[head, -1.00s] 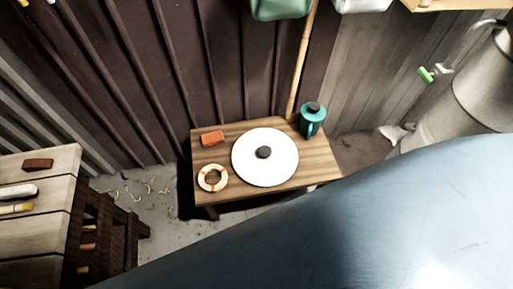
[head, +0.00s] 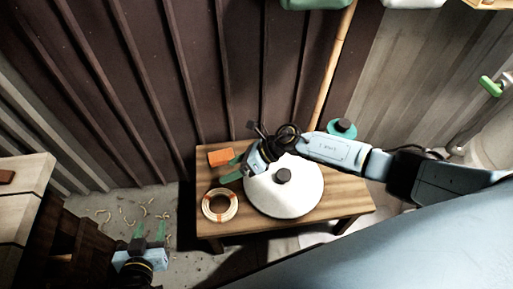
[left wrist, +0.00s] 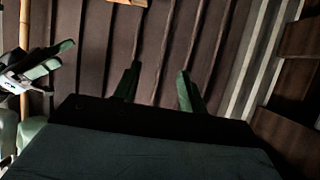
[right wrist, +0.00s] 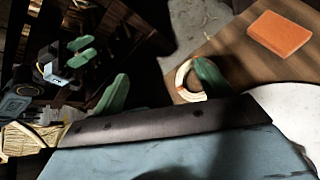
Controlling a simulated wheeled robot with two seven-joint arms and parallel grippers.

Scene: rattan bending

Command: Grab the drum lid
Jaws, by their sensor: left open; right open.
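The drum lid, a white disc with a dark knob (head: 284,176), lies flat on the small wooden table; its white top (head: 300,199) is partly covered by my right arm in the head view. Its edge also shows in the right wrist view (right wrist: 297,108). My right gripper (head: 233,168) is open and empty above the table's left part, left of the lid, between the orange block and the rattan ring. My left gripper (head: 149,231) is open and empty, low over the floor, left of the table and apart from the lid.
The orange block (head: 221,157) and the ring (head: 219,205) lie on the small table (head: 345,197). A teal canister (head: 342,129) stands behind my right arm. A bamboo pole (head: 332,72) leans at the ribbed wall. A wooden bench (head: 22,200) stands left.

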